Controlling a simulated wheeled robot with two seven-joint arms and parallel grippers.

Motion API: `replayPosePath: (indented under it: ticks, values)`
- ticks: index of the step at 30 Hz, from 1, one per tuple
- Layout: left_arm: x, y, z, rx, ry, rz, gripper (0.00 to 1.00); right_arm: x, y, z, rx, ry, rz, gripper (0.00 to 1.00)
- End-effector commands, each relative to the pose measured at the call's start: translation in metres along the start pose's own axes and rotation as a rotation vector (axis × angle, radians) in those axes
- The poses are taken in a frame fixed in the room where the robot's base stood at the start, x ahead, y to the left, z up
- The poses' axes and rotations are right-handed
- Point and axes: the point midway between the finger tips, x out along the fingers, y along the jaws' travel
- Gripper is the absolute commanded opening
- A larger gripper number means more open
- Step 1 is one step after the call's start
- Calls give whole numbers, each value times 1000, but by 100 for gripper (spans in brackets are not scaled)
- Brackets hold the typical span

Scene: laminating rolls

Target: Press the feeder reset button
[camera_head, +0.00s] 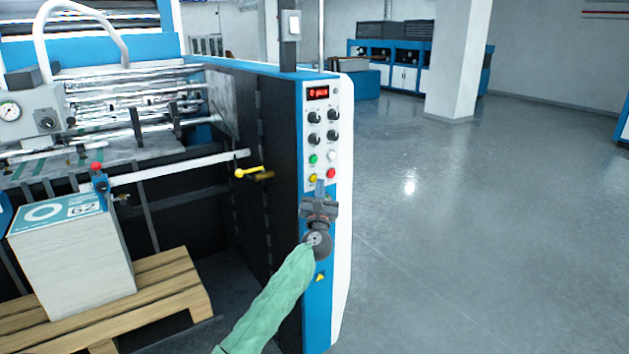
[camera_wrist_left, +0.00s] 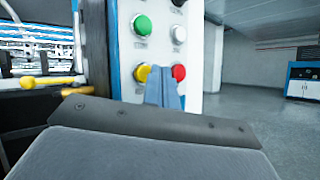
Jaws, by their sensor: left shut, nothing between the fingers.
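The control panel (camera_head: 323,143) is on the end face of the blue and white machine. It has a red display, black knobs, and green, white, yellow and red buttons. In the left wrist view the yellow button (camera_wrist_left: 143,73) and the red button (camera_wrist_left: 179,72) flank my left gripper's fingertips (camera_wrist_left: 162,84). The green button (camera_wrist_left: 142,25) and white button (camera_wrist_left: 179,34) are above. In the head view my left gripper (camera_head: 320,190) is shut and empty, just below the lowest buttons. I cannot tell whether it touches the panel. Button labels are too small to read. My right gripper is not in view.
A paper stack (camera_head: 75,262) sits on a wooden pallet (camera_head: 165,290) at the left. A yellow-handled lever (camera_head: 250,173) sticks out left of the panel. The floor (camera_head: 460,230) to the right is clear. A white pillar (camera_head: 460,60) stands behind.

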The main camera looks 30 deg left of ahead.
Motion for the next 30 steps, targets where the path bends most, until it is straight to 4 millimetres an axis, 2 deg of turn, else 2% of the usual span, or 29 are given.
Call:
replayPosePath:
  ticks: [16, 30]
  values:
    - [0, 0, 0, 0, 0, 0, 0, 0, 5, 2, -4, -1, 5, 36]
    - [0, 0, 0, 0, 0, 0, 0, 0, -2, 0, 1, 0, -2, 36]
